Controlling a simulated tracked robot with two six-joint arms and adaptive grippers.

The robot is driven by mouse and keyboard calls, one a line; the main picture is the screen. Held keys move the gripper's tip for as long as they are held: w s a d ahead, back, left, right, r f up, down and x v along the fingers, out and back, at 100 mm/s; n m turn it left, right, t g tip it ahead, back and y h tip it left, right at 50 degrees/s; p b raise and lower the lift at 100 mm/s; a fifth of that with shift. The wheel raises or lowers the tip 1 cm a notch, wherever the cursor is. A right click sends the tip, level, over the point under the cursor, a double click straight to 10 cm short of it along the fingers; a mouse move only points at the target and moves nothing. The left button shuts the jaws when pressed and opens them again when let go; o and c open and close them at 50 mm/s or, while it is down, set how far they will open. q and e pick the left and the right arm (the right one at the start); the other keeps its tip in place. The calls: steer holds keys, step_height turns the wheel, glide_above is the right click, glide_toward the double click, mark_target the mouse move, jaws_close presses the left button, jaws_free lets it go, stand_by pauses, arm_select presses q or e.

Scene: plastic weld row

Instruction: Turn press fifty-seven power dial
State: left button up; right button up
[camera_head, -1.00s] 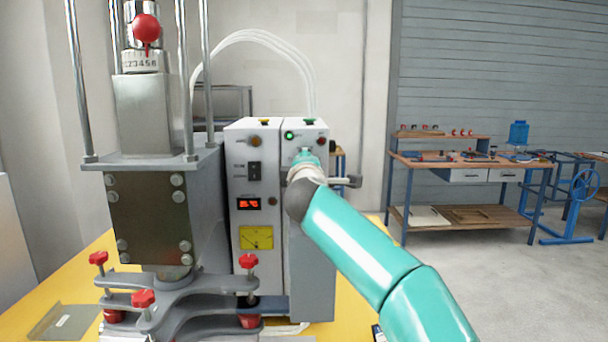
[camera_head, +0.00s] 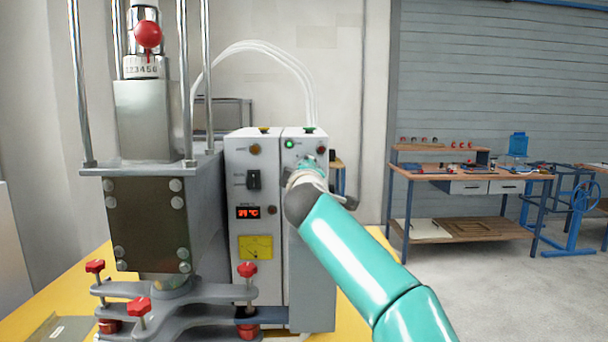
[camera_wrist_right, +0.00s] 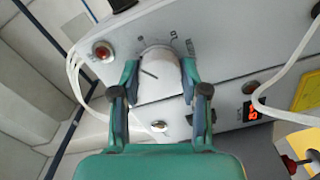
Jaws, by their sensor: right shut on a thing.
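The power dial (camera_wrist_right: 160,62) is a round, pale grey knob on the panel of the control box (camera_head: 310,260). In the right wrist view a dark pointer line shows at its lower left, and scale marks run around its upper side. My right gripper (camera_wrist_right: 159,70) has one finger on each side of the dial, shut on it. In the head view my right gripper (camera_head: 308,167) reaches the upper right panel of the box and hides the dial. My left gripper is not in view.
The press (camera_head: 150,225) with red knobs stands left of the box on a yellow table (camera_head: 355,318). White hoses (camera_head: 265,45) arch above the box. A red indicator (camera_wrist_right: 102,50) sits near the dial. A workbench (camera_head: 470,176) stands at the back right.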

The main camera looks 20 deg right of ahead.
steer(key=o, duration=0.7)
steer(key=shift+w+f, duration=0.1)
steer(key=shift+f, duration=0.4)
steer(key=o, duration=0.4)
steer(key=shift+r, duration=0.25)
steer(key=shift+r, duration=0.1)
steer(key=shift+s, duration=0.25)
steer(key=v, duration=1.1)
steer(key=shift+s+a, duration=0.15)
steer(key=shift+s, duration=0.15)
